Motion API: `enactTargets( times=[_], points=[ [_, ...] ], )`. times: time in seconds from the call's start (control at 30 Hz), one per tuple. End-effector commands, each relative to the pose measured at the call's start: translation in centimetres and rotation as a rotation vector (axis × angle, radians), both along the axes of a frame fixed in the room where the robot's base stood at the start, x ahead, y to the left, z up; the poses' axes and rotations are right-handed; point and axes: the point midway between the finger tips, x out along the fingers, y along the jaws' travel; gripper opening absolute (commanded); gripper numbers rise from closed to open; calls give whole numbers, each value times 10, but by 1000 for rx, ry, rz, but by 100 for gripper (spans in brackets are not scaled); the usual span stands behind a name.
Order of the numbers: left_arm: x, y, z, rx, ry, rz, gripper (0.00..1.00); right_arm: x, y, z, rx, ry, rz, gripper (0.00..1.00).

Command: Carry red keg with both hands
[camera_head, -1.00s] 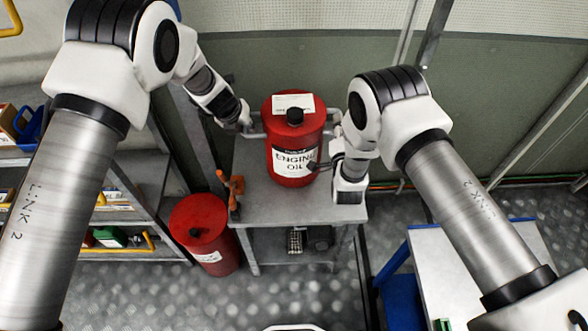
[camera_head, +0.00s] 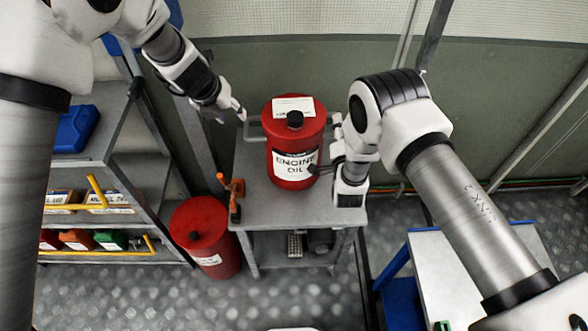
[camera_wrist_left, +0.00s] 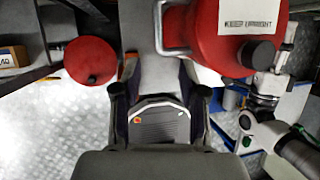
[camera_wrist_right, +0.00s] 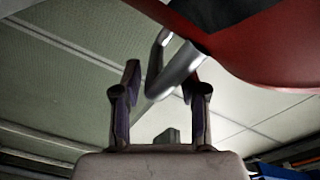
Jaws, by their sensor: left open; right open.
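A red keg labelled "ENGINE OIL" (camera_head: 293,150) stands upright on a grey metal table (camera_head: 280,207). It has a black cap and a bar handle on each side. My left gripper (camera_head: 232,113) is open and empty, just left of the left handle (camera_head: 254,132) and apart from it. The left wrist view shows that handle (camera_wrist_left: 160,35) ahead of its fingers. My right gripper (camera_head: 330,148) is at the keg's right side. In the right wrist view its open fingers (camera_wrist_right: 163,80) stand either side of the right handle (camera_wrist_right: 172,75); contact is unclear.
A second red keg (camera_head: 203,236) stands on the floor left of the table. An orange tool (camera_head: 233,197) is at the table's left edge. Shelves with containers (camera_head: 95,240) are at left. A white-topped bench (camera_head: 480,270) is at right, the wall behind.

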Motion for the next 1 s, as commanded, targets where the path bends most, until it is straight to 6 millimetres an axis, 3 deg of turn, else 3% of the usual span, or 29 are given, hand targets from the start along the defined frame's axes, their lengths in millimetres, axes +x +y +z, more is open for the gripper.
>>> enactTargets(
  times=[0.17,0.4,0.6,1.0],
  points=[
    [-1,1,3,0,0,1,42,-16,2,-1,0,2,2,42],
    [-1,0,3,0,0,0,42,-77,5,-1,-3,5,3,42],
    [-1,0,3,0,0,0,42,-114,7,0,-1,1,3,42],
    [-1,0,2,0,0,0,42,-120,7,0,0,-1,1,42]
  ],
)
